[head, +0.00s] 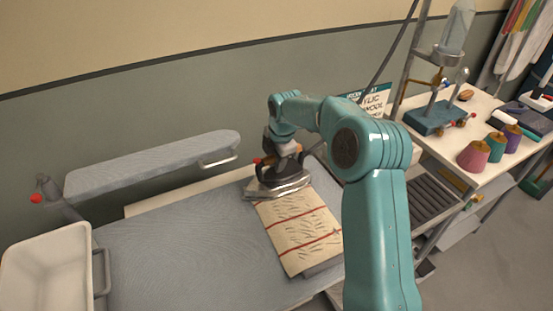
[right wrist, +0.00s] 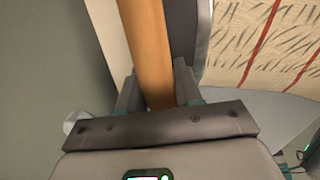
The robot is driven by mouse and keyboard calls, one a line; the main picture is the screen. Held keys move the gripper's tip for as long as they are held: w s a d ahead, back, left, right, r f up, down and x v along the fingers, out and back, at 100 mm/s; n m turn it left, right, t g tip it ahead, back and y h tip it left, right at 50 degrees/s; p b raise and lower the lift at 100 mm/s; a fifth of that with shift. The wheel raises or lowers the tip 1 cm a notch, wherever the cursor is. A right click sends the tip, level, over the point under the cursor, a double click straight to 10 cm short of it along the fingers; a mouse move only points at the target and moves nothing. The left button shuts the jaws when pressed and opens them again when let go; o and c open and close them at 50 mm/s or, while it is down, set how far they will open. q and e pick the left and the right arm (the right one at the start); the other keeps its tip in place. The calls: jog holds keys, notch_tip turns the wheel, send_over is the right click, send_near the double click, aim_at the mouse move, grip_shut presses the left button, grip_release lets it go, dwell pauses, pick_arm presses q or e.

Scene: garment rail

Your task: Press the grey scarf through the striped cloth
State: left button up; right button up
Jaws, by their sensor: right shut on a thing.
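The striped cloth (head: 300,232), cream with red stripes and dark creases, lies on the grey ironing board (head: 180,255). It also shows at the upper right of the right wrist view (right wrist: 262,45). A grey strip, likely the grey scarf (head: 322,268), shows at the cloth's near edge; the rest is hidden. My right gripper (head: 284,158) is shut on the wooden handle (right wrist: 148,50) of the iron (head: 278,188). The iron is at the cloth's far end, overlapping it in view; I cannot tell whether it touches. My left gripper is not in view.
A narrow sleeve board (head: 150,163) stands behind the board. A white bin (head: 45,270) is at the left front. A side table at the right holds thread cones (head: 473,155) and a teal stand (head: 440,117). The board's left part is clear.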

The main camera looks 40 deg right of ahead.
jog(key=shift+f, duration=0.3)
jog(key=shift+s+f+b, duration=0.1)
jog(key=shift+f+b, duration=0.15)
jog(key=shift+b, duration=0.05)
dwell(2.4)
jog(key=shift+r, duration=0.15)
